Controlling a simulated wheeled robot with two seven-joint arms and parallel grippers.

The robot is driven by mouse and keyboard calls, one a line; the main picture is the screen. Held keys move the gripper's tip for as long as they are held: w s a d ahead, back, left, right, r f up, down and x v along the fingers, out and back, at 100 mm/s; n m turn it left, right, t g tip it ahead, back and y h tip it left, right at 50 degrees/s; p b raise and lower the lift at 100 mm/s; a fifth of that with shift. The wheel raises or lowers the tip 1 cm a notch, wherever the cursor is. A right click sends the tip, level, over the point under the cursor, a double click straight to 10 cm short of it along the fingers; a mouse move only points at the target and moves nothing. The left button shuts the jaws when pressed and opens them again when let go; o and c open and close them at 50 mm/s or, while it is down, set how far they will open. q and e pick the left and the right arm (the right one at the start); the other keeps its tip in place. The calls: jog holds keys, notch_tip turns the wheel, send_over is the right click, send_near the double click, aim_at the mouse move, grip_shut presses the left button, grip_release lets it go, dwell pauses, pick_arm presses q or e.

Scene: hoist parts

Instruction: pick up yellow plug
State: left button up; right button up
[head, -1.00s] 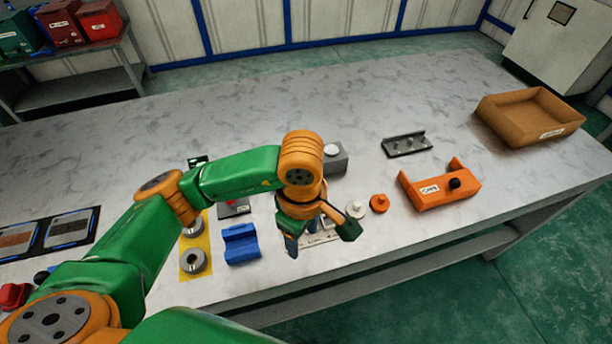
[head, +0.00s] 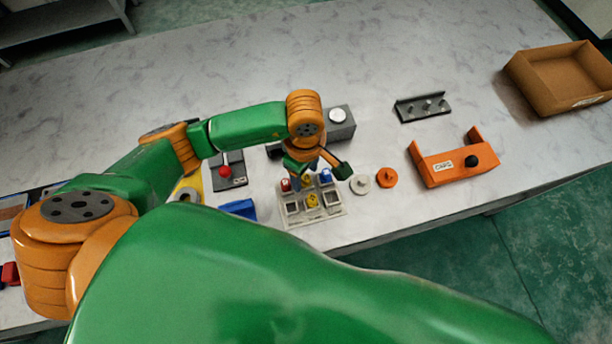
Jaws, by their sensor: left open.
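The yellow plug (head: 312,201) sits in the front row of a pale socket tray (head: 333,212) near the table's front edge, between empty-looking square sockets. A red plug (head: 286,184) and a blue plug (head: 326,176) stand in the tray's back row. My left gripper (head: 316,176) is open, just behind and above the yellow plug in the picture, over the back of the tray, and appears empty. It partly hides the back row. Its exact height above the plugs is hard to tell. My right gripper is not in view.
A white disc (head: 360,184), an orange disc (head: 387,177) and an orange bracket (head: 447,169) lie right of the tray. A grey block (head: 341,128) with a white button stands behind. A blue block (head: 240,208) and a red-knobbed box (head: 228,172) are left. A brown bin (head: 560,80) is far right.

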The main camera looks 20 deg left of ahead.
pick_arm(q)
grip_shut()
